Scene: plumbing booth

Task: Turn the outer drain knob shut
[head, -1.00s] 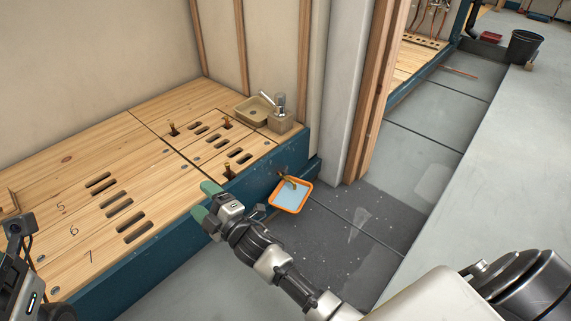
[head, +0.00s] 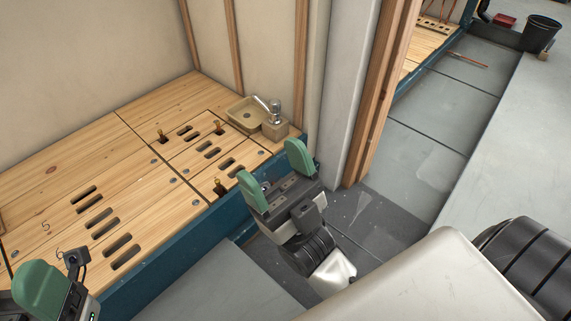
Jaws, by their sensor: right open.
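My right gripper (head: 274,173) is open, its two green fingers spread, at the blue front face (head: 222,219) of the wooden platform near its right corner. The outer drain knob on that face and the orange-rimmed tray under it are hidden behind this gripper and arm. I cannot tell whether the fingers are around the knob or touching it. My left gripper (head: 42,290) shows only partly at the lower left, with one green finger in view over the platform's front edge.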

